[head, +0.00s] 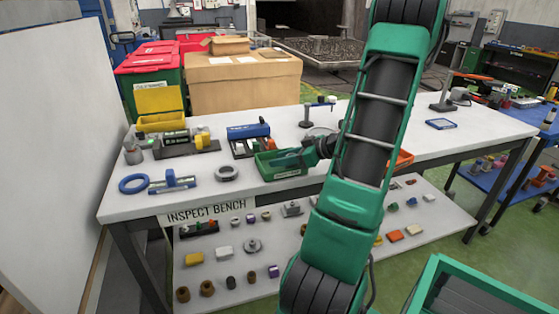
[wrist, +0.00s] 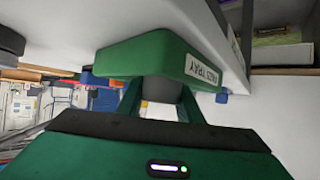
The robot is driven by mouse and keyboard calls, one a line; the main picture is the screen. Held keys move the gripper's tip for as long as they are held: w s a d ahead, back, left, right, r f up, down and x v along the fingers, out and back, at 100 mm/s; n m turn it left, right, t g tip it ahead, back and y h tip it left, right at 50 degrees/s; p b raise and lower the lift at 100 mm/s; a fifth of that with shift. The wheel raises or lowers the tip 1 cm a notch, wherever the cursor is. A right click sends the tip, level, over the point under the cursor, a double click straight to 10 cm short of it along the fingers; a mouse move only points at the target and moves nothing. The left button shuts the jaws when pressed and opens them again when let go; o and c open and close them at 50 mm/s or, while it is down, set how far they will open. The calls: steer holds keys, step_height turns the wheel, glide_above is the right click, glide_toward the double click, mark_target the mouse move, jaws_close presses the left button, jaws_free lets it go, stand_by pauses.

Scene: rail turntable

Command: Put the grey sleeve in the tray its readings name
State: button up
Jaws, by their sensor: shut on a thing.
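My gripper (head: 306,150) is at the green tray (head: 287,174) on the bench, with its tip at or over the tray's opening. In the wrist view its two fingers (wrist: 160,100) are shut on the grey sleeve (wrist: 158,87), which shows only in part between them. The green tray (wrist: 140,50) fills the middle of that view, close to the fingers; its label ends in "TRAY". Whether the sleeve touches the tray floor cannot be told. A yellow tray (head: 160,122) stands at the back left, and an orange tray (head: 404,160) is partly hidden behind my arm.
On the bench (head: 330,185) left of the green tray lie a blue ring (head: 133,184), a blue gauge (head: 172,182), a grey ring (head: 227,173) and a display instrument (head: 178,144), its reading too small to make out. The right part of the bench top is mostly clear.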

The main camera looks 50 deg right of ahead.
steer(key=shift+f, duration=0.1)
steer(key=o, duration=1.3)
steer(key=v, duration=1.2)
